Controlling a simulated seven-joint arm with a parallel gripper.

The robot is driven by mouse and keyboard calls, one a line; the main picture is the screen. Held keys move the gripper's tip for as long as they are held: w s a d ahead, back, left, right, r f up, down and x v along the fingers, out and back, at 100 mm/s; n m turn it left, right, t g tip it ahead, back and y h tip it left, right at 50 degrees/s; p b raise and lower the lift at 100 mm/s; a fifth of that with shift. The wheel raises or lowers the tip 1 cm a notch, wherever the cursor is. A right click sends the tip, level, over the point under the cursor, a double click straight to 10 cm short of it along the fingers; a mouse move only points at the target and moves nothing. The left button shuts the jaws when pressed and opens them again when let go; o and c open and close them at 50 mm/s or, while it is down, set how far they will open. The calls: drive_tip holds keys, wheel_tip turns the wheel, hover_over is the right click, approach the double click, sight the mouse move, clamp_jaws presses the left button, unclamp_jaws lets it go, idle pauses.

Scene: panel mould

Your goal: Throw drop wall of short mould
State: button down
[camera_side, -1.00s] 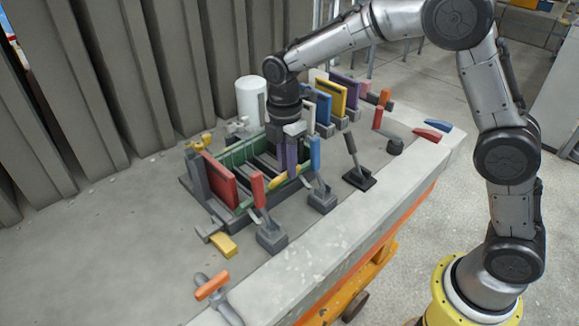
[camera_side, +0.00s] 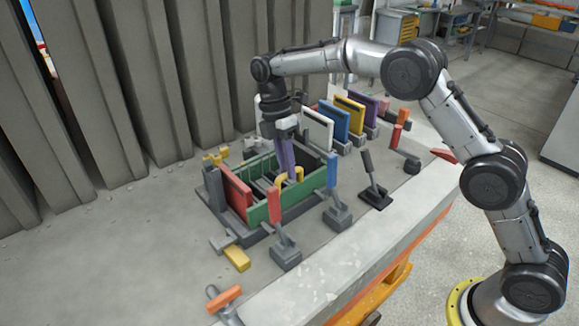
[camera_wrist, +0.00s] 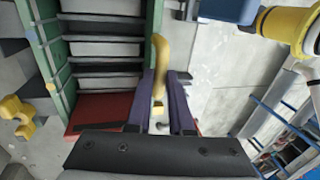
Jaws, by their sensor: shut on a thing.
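The short mould (camera_side: 226,222) sits on the grey table, with green long walls, a red end panel (camera_side: 235,194) and dark slats inside. Its near green wall (camera_side: 300,190) stands about upright and carries a yellow bowed handle (camera_side: 291,176). My gripper (camera_side: 287,172) points down at this wall with purple fingers, shut on the yellow handle. In the wrist view the handle (camera_wrist: 161,62) lies between the fingers (camera_wrist: 161,105), beside the wall's top edge. The wall's hinge line is hidden. A red-handled clamp (camera_side: 275,206) and a blue-handled clamp (camera_side: 332,171) stand upright along the near side.
White (camera_side: 317,131), blue (camera_side: 336,122), yellow (camera_side: 351,113) and purple (camera_side: 367,104) panels stand in a row behind right. A black-handled clamp (camera_side: 368,162) stands to the right. A yellow-handled piece (camera_side: 236,259) and an orange-handled tool (camera_side: 224,297) lie front left. Bare table is at left.

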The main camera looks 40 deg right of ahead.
drive_tip(key=shift+w+d+f, duration=0.1)
drive_tip(key=shift+w+f, duration=0.1)
drive_tip(key=shift+w, duration=0.3)
drive_tip(key=c, duration=0.8)
unclamp_jaws()
drive_tip(key=v, duration=1.2)
drive_tip(key=shift+s, duration=0.15)
drive_tip(key=shift+r, duration=0.1)
